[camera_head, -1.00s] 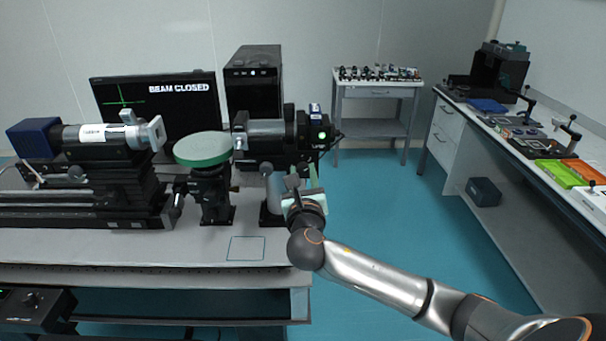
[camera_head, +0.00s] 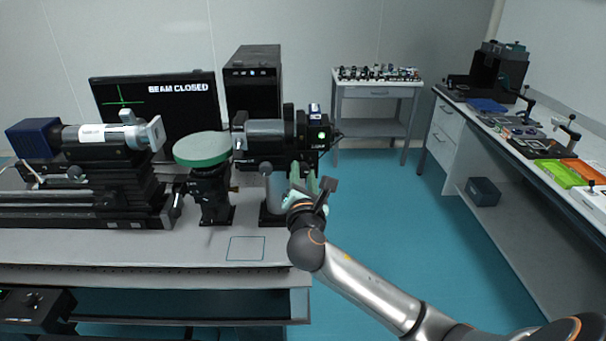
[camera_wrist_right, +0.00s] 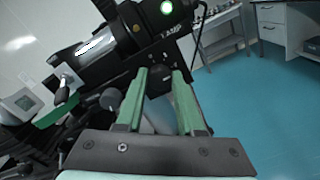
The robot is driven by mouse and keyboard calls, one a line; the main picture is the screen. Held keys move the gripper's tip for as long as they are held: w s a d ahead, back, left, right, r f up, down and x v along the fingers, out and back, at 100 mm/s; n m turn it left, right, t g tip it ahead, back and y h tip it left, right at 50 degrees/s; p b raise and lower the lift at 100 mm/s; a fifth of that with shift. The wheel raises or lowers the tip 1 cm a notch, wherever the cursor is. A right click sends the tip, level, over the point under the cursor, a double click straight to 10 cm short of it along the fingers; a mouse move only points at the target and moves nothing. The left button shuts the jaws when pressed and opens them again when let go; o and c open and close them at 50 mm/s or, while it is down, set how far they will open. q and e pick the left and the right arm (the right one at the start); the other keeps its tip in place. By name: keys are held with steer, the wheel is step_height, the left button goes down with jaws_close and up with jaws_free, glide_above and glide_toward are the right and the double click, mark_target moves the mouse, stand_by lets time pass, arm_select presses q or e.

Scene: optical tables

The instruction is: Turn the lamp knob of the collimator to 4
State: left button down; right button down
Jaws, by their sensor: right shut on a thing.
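The collimator (camera_head: 268,132), a dark device with a grey barrel and a lit green spot, stands at the right end of the table. It also shows in the right wrist view (camera_wrist_right: 95,42), with a LAMP label below the green light. My right gripper (camera_head: 304,176) reaches up to the collimator's underside at its right end. In the right wrist view its two green fingers (camera_wrist_right: 160,73) are shut on the lamp knob, below the label. The knob is dark and hard to tell from the body; its setting cannot be read. My left gripper is out of view.
A green-topped round stage (camera_head: 203,148) stands left of the collimator. Further left is a white-labelled tube (camera_head: 95,134) on a black mount. A monitor (camera_head: 155,100) behind reads BEAM CLOSED. Open floor (camera_head: 390,230) lies to the right of the table (camera_head: 150,250).

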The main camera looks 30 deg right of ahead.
steer(key=m, duration=0.3)
steer(key=shift+f+m, duration=0.15)
steer(key=shift+m, duration=0.25)
steer(key=m+b, duration=0.1)
steer(key=m, duration=0.3)
steer(key=shift+m, duration=0.3)
steer(key=m+b, duration=0.1)
steer(key=m, duration=0.4)
steer(key=shift+f, duration=0.15)
steer(key=shift+m+b, duration=0.6)
steer(key=shift+m, duration=1.6)
steer(key=c, duration=0.5)
jaws_free()
